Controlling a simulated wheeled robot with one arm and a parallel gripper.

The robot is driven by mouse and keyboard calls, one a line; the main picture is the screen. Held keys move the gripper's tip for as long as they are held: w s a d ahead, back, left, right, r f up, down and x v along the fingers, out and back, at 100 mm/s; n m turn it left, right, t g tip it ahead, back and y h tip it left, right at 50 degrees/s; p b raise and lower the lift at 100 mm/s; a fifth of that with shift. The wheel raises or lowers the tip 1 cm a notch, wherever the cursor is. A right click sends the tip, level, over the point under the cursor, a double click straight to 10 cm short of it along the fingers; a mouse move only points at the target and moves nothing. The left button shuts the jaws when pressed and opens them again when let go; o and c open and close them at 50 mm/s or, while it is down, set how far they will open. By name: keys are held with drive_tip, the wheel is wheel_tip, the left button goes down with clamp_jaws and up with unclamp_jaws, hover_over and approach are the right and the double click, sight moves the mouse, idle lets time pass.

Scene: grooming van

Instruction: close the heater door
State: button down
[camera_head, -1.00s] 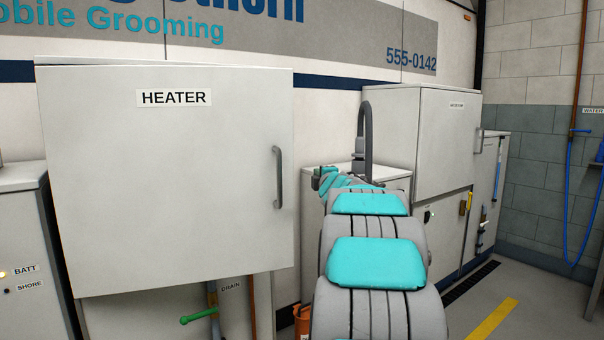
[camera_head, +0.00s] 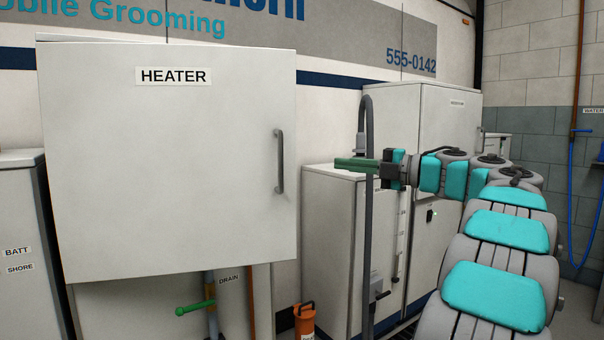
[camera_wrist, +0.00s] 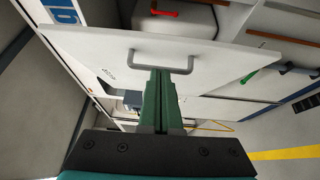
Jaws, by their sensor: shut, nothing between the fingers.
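The heater door (camera_head: 170,170) is a large white panel labelled HEATER, with a grey vertical bar handle (camera_head: 279,161) near its right edge. It stands ajar: in the wrist view, a gap shows past the free edge of the door (camera_wrist: 215,62), with a pale box and red lever (camera_wrist: 165,13) inside. My gripper (camera_head: 342,164) has green fingers, shut and empty, pointing left towards the handle from its right. They look apart in the head view. In the wrist view the fingertips (camera_wrist: 161,72) overlap the handle (camera_wrist: 160,62); contact cannot be told.
A dark grey curved pipe (camera_head: 367,220) rises close to my gripper. White cabinets (camera_head: 420,130) stand behind my arm. Below the door are a green lever (camera_head: 194,308) and an orange canister (camera_head: 304,322). A BATT/SHORE cabinet (camera_head: 18,215) stands at left.

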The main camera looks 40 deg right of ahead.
approach(290, 163)
drive_tip(key=w+a, duration=0.3)
drive_tip(key=w, duration=0.2)
drive_tip(key=shift+w+d+r, duration=0.15)
drive_tip(key=shift+w+d, duration=0.2)
drive_tip(key=shift+d, duration=0.05)
drive_tip(key=shift+w+d, duration=0.3)
drive_tip(key=shift+w, duration=0.4)
drive_tip(key=shift+p, duration=0.3)
